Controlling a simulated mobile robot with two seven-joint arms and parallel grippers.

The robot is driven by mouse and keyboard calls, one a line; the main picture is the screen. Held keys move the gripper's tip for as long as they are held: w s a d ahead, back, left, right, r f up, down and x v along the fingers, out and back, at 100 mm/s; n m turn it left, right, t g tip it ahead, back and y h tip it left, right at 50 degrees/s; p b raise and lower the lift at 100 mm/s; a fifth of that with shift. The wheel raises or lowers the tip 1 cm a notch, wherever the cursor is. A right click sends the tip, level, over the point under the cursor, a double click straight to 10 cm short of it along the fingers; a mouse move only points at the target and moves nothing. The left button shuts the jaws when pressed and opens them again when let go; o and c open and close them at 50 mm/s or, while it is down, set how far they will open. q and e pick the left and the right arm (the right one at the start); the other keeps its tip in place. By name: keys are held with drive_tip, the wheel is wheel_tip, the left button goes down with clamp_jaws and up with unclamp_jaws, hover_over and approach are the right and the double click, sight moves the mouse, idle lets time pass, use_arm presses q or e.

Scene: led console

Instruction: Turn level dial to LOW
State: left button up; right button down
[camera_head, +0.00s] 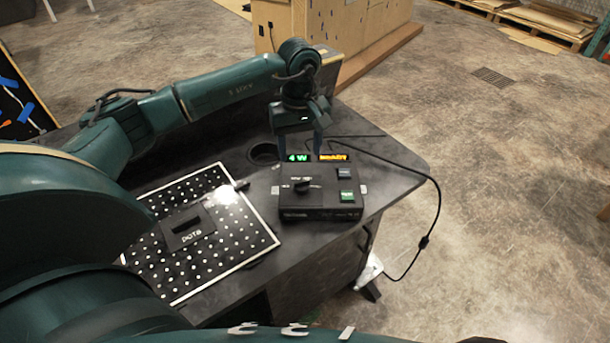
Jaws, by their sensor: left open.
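The black console box (320,211) sits on the dark table toward its right end. The level dial (302,187) is a dark knob on the left of its top face, and its setting is too small to read. A green display (298,157) and an amber display (333,157) stand at the back of the console. My left gripper (301,150) points down behind the dial, over the displays. Its two fingers are apart with nothing between them, and it appears clear of the dial. My right gripper is not in view.
Two buttons, one grey (344,173) and one green (347,197), sit right of the dial. A perforated panel (262,236) with a dark handled block (188,229) lies left of the console. A black cable (438,205) hangs off the table's right side.

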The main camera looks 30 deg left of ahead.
sight(301, 181)
use_arm(q)
wheel_tip(301, 181, down, 10)
drive_tip(key=shift+r+p, duration=0.1)
drive_tip(key=shift+p, duration=0.35)
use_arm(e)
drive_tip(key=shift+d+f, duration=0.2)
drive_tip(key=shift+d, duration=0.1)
use_arm(q)
drive_tip(key=c, duration=1)
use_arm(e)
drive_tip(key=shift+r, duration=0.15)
